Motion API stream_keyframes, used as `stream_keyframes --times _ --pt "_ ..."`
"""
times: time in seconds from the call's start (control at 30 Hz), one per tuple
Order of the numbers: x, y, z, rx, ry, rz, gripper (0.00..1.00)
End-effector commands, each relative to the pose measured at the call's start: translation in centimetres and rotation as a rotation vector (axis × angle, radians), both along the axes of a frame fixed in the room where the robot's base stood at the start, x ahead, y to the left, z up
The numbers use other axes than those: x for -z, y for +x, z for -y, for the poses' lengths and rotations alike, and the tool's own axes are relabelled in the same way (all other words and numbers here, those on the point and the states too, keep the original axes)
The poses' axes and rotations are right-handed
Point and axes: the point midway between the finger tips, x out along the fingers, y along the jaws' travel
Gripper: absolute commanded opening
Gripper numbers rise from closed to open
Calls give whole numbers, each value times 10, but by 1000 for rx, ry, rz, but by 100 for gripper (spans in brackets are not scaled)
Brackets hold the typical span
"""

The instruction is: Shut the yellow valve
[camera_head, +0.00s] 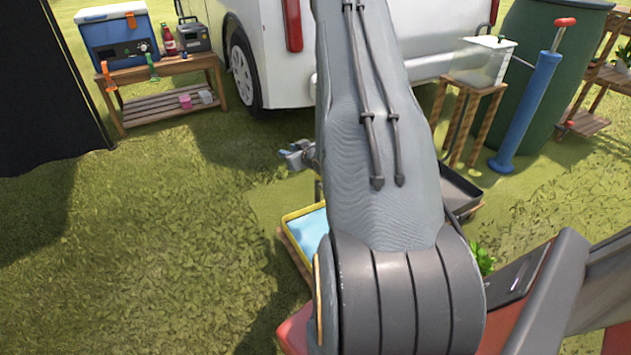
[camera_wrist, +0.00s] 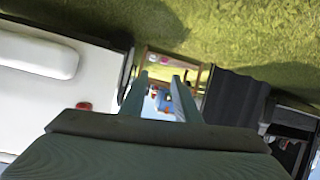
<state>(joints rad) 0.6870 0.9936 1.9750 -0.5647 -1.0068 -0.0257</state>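I cannot make out a yellow valve for certain in either view. My gripper (camera_wrist: 160,82) is open, its two fingers apart with nothing held between them. Its tip also shows in the head view (camera_head: 297,154), left of my arm and above the grass. In the wrist view, a wooden table (camera_wrist: 192,65) and small blue and white shapes lie beyond the fingers, too small and blurred to identify. In the head view, an orange tap-like piece (camera_head: 107,74) and a green one (camera_head: 152,66) are at the front of the wooden table, below a blue cooler (camera_head: 118,36).
A white vehicle (camera_head: 264,22) stands behind my arm. A yellow-rimmed tray (camera_head: 291,214) with blue contents lies below my arm. At right are a clear tank (camera_head: 480,62), a blue pump (camera_head: 527,108) and a green barrel (camera_head: 568,52). Open grass lies at left.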

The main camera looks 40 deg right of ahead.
Motion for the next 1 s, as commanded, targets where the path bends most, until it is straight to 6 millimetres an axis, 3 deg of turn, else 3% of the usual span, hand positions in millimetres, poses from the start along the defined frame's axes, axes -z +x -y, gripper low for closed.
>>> stream_keyframes --times 0.03,0.2,0.3,0.53,0.7,1.0 --pt "31 -11 19 17 9 43 29" --pt "89 -51 59 50 25 225 29" --pt "108 -72 71 66 31 306 29" --pt "132 -103 82 91 41 409 29" --pt "134 -101 85 92 39 432 29" --pt "134 -56 94 89 37 433 29"
